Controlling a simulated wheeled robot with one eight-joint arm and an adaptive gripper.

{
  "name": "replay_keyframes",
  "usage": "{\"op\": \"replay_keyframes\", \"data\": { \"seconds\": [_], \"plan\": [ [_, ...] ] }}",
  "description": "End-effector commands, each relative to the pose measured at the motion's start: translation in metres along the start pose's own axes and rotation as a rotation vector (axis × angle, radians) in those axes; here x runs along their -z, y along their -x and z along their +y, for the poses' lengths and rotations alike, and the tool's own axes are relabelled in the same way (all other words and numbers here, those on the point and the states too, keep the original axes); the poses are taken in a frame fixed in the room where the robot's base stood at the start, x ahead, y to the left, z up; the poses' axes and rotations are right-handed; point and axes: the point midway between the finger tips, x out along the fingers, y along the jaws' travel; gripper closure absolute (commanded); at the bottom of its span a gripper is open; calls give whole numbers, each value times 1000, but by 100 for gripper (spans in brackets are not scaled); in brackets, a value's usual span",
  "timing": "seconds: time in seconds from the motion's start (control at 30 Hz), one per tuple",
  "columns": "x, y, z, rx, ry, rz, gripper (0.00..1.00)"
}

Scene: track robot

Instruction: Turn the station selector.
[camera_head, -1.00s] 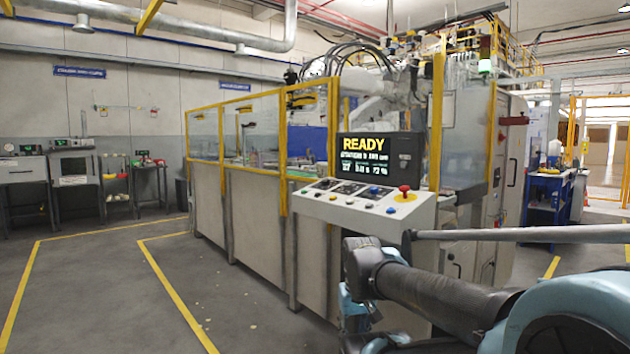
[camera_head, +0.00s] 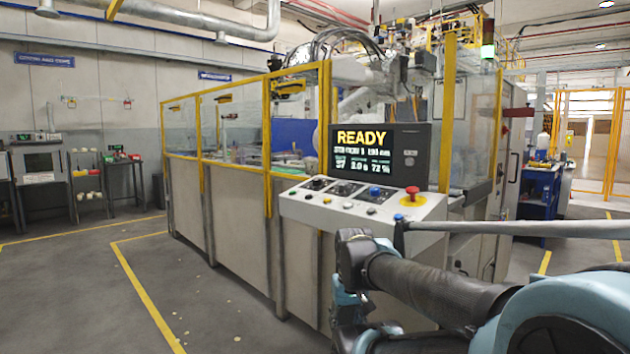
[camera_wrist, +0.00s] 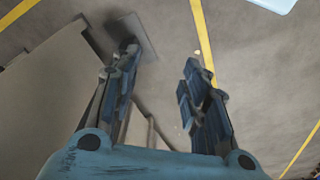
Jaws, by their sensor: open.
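The sloped control panel (camera_head: 303,203) stands at the front of the machine, below a screen (camera_head: 378,148) reading READY. It carries small dark knobs (camera_head: 318,184), a blue button (camera_head: 375,191), other small controls and a red mushroom button (camera_head: 412,191) on a yellow ring. I cannot tell which control is the station selector. My gripper (camera_wrist: 160,72) is open and empty in the wrist view, its two blue-grey fingers apart above the floor. In the head view my arm is in front of and below the panel, clear of the knobs.
The machine's fence with yellow posts (camera_head: 268,140) runs back to the left. Open grey floor (camera_head: 70,290) with yellow lines lies on the left. A blue workbench (camera_head: 540,190) stands at the right behind the machine. Shelves and benches (camera_head: 90,185) line the left wall.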

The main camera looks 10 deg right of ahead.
Motion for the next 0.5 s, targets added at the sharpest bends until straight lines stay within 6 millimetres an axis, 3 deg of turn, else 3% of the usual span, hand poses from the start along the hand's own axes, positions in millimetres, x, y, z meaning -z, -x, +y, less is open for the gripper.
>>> {"op": "replay_keyframes", "data": {
  "seconds": [0.07, 0.17, 0.27, 0.5],
  "plan": [
    [-3, 9, 0, -2, -7, 7, 46],
    [14, 27, 2, -10, -36, 3, 46],
    [42, 56, 6, -24, -85, -1, 46],
    [129, 136, 10, -70, -246, -9, 46]
  ]
}}
